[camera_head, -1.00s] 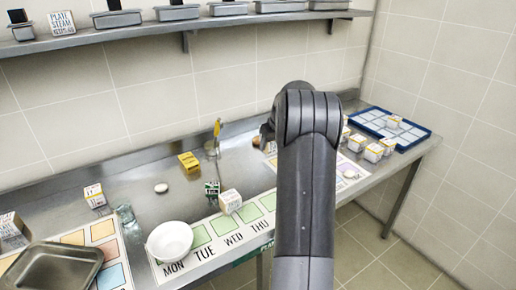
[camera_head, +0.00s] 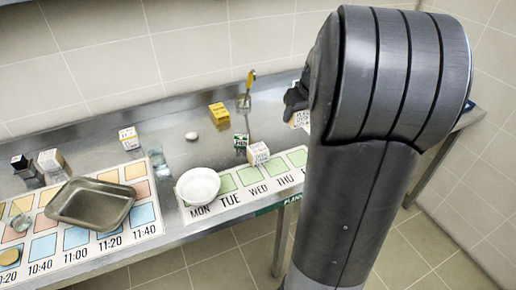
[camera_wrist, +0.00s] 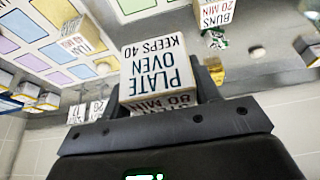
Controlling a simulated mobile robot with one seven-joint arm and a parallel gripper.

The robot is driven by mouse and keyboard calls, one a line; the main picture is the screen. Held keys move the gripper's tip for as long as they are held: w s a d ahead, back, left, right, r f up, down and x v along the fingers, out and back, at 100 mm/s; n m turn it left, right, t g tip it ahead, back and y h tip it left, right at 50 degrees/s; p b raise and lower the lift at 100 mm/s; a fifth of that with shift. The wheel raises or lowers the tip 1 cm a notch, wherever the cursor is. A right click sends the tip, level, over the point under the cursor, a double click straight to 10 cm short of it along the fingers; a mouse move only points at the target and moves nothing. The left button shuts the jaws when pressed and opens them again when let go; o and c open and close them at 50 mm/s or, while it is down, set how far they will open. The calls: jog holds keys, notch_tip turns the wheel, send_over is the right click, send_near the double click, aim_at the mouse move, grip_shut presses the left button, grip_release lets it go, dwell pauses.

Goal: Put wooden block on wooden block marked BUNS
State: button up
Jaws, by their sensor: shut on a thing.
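My gripper (camera_wrist: 165,95) is shut on a white-faced wooden block (camera_wrist: 158,68) in the wrist view; its face reads PLATE OVEN KEEPS 40, upside down. In the head view the dark gripper (camera_head: 296,98) shows left of my arm, with part of the held block (camera_head: 301,118) below it. The wooden block marked BUNS 20 MIN (camera_wrist: 218,13) is at the top of the wrist view, apart from the held block. A matching white block (camera_head: 258,153) stands by the day-marked mat in the head view; its lettering is too small to read.
A white bowl (camera_head: 198,186), a yellow box (camera_head: 219,113), a glass (camera_head: 158,160) and a metal tray (camera_head: 92,203) are on the counter. Several other blocks show in the wrist view, one reading FLAP (camera_wrist: 77,45).

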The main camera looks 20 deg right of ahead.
aim_at(294, 121)
jog(key=s+a, duration=0.2)
jog(key=s, duration=0.1)
jog(key=shift+a+r, duration=0.1)
jog(key=shift+a, duration=0.1)
jog(key=shift+w+a+f, duration=0.15)
jog(key=shift+a+f, duration=0.05)
jog(key=shift+a, duration=0.05)
jog(key=w+a+f, duration=0.4)
jog(key=w+a, duration=0.1)
jog(key=w+a+f, duration=0.2)
jog(key=a, duration=0.1)
jog(key=shift+w+f, duration=0.35)
jog(key=shift+w, duration=0.05)
jog(key=shift+d+f, duration=0.1)
jog(key=shift+f, duration=1.85)
jog(key=shift+f, duration=0.1)
jog(key=o, duration=1.1)
jog(key=shift+f, duration=0.1)
jog(key=shift+c, duration=0.2)
